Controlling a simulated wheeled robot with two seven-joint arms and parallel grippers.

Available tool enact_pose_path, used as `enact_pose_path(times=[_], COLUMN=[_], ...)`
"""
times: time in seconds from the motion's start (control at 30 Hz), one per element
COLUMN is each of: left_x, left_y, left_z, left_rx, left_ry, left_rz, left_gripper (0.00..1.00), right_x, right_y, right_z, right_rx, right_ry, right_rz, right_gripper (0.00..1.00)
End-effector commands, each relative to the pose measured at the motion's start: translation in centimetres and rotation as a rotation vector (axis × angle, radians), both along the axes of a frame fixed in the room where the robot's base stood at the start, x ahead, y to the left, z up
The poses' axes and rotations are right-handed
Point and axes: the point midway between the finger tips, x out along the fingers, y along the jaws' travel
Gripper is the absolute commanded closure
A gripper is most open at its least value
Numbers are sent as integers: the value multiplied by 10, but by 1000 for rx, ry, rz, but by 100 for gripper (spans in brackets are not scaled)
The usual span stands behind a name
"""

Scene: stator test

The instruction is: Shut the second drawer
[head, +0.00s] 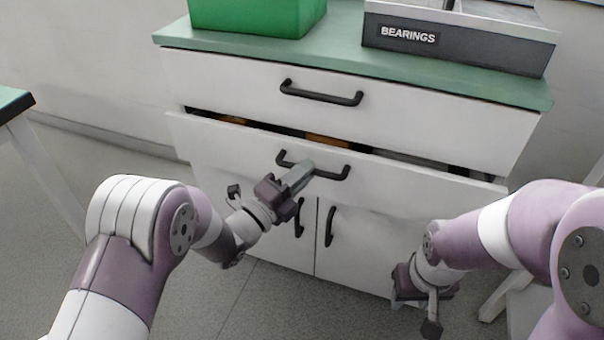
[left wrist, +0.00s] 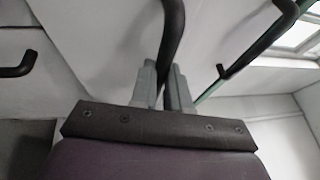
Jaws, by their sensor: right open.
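The second drawer (head: 400,190) of the white cabinet stands a little way out, with a dark gap along its top edge. Its black handle (head: 335,173) is at the middle of its front. My left gripper (head: 300,175) is at this handle. In the left wrist view, the handle (left wrist: 172,35) runs down between the two grey fingers (left wrist: 162,88), which look closed on it. My right gripper (head: 420,312) is low in front of the cabinet's right door, apart from the drawer, and its fingers are partly hidden.
The top drawer (head: 230,85) is shut. Two cupboard doors with upright handles (head: 330,226) are below. A green bin (head: 250,15) and a box marked BEARINGS (head: 450,48) stand on the green top. Orange items show in the gap. A table edge (head: 15,103) is at the far left.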

Motion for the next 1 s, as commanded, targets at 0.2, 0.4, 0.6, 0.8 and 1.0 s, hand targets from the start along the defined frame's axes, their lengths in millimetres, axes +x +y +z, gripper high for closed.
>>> enact_pose_path(times=[0.2,0.4,0.6,0.8,1.0], left_x=[1,30,41,41,40], left_y=[0,-10,-13,-12,-12], left_z=[-1,-4,0,1,0], left_rx=[1,2,0,0,0], left_ry=[1,-1,1,0,-1], left_rz=[0,-1,2,3,2], left_gripper=[100,100,100,81,59], right_x=[0,0,0,0,0], right_y=[0,0,0,0,0], right_z=[-2,-16,-17,-16,-16], right_rx=[0,0,0,0,0], right_ry=[0,0,0,0,0], right_rz=[0,0,0,0,0], right_gripper=[57,57,57,57,57])
